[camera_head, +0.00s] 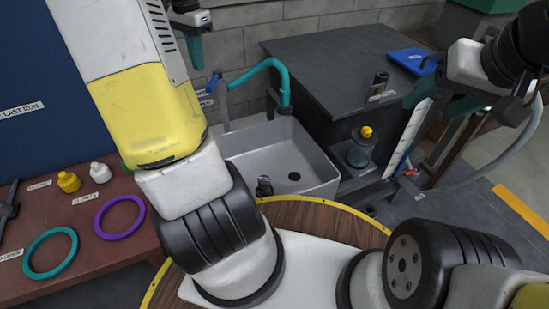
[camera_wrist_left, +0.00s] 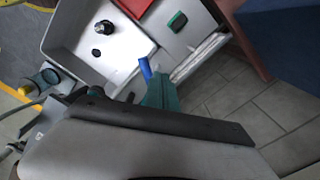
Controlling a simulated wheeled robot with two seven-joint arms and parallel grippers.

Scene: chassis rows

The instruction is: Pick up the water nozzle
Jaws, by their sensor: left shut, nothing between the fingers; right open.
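A small dark upright fitting (camera_head: 264,186), which looks like the water nozzle, stands in the grey sink (camera_head: 318,182) near its front edge, beside the round drain. It also shows in the left wrist view (camera_wrist_left: 104,27). My left gripper (camera_head: 195,52) has teal fingers and hangs above and behind the sink's left side, shut and empty, apart from the fitting. Its fingers show in the left wrist view (camera_wrist_left: 160,95). My right gripper (camera_head: 440,98) is open at the right, near the dark cabinet, partly hidden by its own arm.
Purple (camera_head: 119,217) and teal rings lie on the left bench. A blue tray (camera_head: 412,62) rests on the cabinet.

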